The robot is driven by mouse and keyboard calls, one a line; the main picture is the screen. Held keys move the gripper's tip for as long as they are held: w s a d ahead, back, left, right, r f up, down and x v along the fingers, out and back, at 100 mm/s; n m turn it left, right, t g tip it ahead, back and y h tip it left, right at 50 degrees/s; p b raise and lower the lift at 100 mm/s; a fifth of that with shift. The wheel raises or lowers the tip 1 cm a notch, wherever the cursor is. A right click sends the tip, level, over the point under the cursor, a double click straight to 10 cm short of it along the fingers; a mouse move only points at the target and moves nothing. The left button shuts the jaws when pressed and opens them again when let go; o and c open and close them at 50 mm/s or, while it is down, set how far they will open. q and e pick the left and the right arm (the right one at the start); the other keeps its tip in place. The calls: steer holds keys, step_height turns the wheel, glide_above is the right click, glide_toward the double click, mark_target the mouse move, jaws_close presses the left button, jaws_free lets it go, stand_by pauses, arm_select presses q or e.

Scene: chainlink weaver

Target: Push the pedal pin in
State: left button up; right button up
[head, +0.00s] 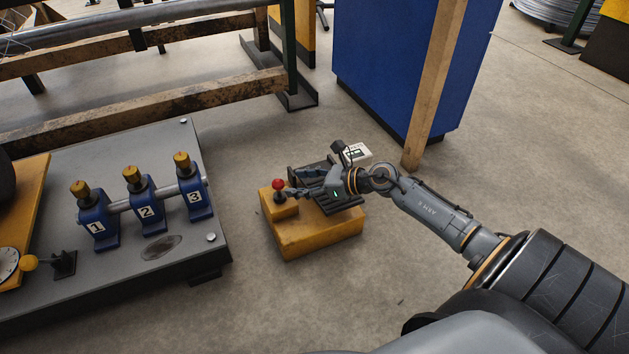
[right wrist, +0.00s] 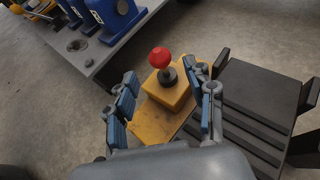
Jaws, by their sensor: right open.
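The pedal pin has a red round knob (head: 278,184) on a short dark stem and stands up from a small yellow block of the yellow pedal base (head: 318,236). It also shows in the right wrist view (right wrist: 160,58). A black ribbed pedal plate (right wrist: 245,112) lies beside the pin on the same base. My right gripper (head: 292,189) is open at the pin. In the right wrist view its blue-padded fingers (right wrist: 162,92) stand on either side of the yellow block. I cannot tell whether they touch it. My left gripper is not in view.
A grey plate carries three blue numbered blocks (head: 145,208) with brass knobs on a rod, left of the pedal. A wooden post (head: 433,85) and a blue cabinet (head: 385,60) stand behind. A timber rack (head: 150,115) is at upper left.

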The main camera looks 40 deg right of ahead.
steer(key=v, duration=0.5)
stand_by(0.4)
